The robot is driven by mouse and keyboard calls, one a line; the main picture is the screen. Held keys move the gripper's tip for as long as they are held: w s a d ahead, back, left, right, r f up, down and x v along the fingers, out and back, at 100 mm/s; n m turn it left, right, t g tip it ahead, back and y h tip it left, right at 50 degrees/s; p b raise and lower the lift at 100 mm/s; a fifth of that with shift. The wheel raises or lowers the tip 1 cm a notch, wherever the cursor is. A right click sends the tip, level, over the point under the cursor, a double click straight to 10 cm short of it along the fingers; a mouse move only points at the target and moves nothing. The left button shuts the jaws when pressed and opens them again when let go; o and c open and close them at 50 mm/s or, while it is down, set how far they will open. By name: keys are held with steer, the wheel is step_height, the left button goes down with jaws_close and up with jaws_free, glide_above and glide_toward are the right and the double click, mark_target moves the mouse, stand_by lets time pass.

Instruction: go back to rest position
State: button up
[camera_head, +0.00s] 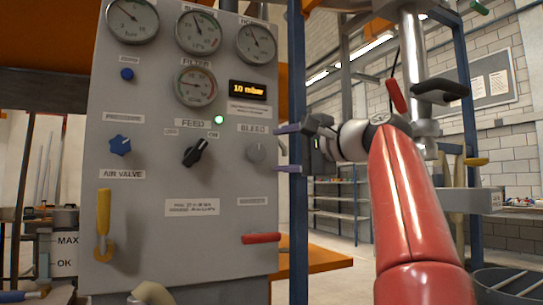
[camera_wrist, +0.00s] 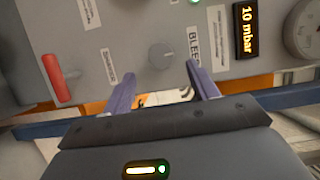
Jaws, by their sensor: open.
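My gripper (camera_head: 288,149) is at the right edge of the grey control panel (camera_head: 150,185), at about the height of the BLEED knob. Its two purple fingers are apart with nothing between them. In the wrist view the open fingers (camera_wrist: 161,72) point toward the panel, with the grey BLEED knob (camera_wrist: 161,55) beyond the gap. The knob also shows in the head view (camera_head: 256,152), apart from the fingers. My red arm reaches in from the lower right.
The panel bears gauges (camera_head: 195,86), a black FEED switch (camera_head: 195,152), a lit green lamp (camera_head: 219,119), a "10 mbar" display (camera_head: 248,90), a yellow lever (camera_head: 104,212) and a red handle (camera_head: 262,238). A blue post (camera_head: 298,220) stands close by my gripper.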

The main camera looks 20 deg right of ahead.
steer(key=shift+s+d, duration=0.15)
steer(key=shift+s, duration=0.2)
steer(key=s+a+f+n+g+h, duration=0.1)
steer(key=a+f+g, duration=0.1)
steer(key=a+f, duration=0.35)
steer(key=s+a+f+n+g+h, duration=0.1)
steer(key=a+f+n+g, duration=0.1)
steer(key=f, duration=0.7)
steer(key=s+a+f+n+g+h, duration=0.15)
steer(key=a+f, duration=0.25)
steer(key=f, duration=0.4)
steer(key=s+a+f+n+g+h, duration=0.1)
steer(key=s+f+n, duration=0.2)
steer(key=s+f, duration=0.3)
steer(key=s+a+f+n+g+h, duration=0.1)
steer(key=s+f, duration=0.4)
steer(key=f, duration=0.9)
steer(key=s+a+f+n+g+h, duration=0.1)
steer(key=s+f+n+g, duration=0.2)
steer(key=f, duration=0.7)
steer(key=s+n, duration=0.2)
steer(key=s, duration=0.1)
steer(key=shift+s+f, duration=0.3)
steer(key=shift+f, duration=0.05)
